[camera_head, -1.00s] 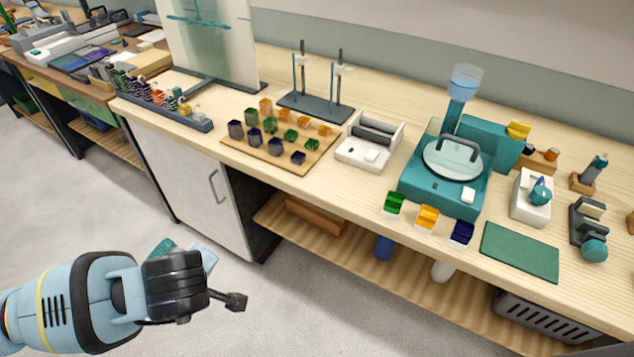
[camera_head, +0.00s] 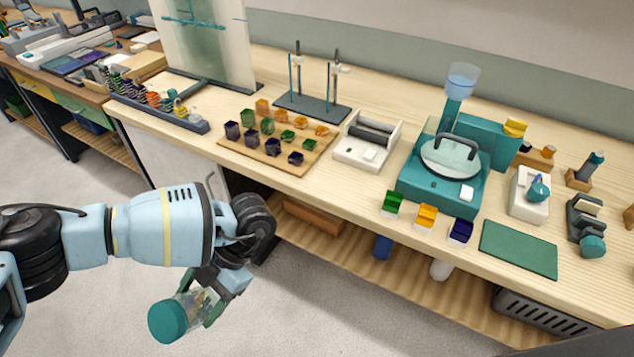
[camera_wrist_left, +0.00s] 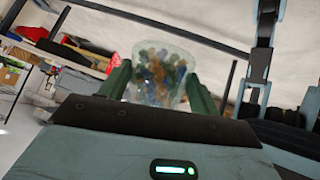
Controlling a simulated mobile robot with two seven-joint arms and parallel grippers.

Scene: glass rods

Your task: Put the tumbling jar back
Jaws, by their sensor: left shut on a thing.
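My left gripper (camera_head: 208,298) is shut on the tumbling jar (camera_head: 194,306), a clear jar with a teal lid. It holds the jar tilted over the floor, in front of the bench, with the lid toward the lower left. In the left wrist view the jar (camera_wrist_left: 160,75) sits between the two green fingers and holds small brown, blue and green pieces. A white device with dark rollers (camera_head: 361,153) stands on the bench and carries no jar. My right gripper is not in view.
The wooden bench (camera_head: 312,185) has a board of coloured cubes (camera_head: 262,158), a teal machine with a round plate (camera_head: 420,185), and a green mat (camera_head: 518,250). A lower shelf (camera_head: 340,245) holds a brown block and bottles. Open floor lies in front.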

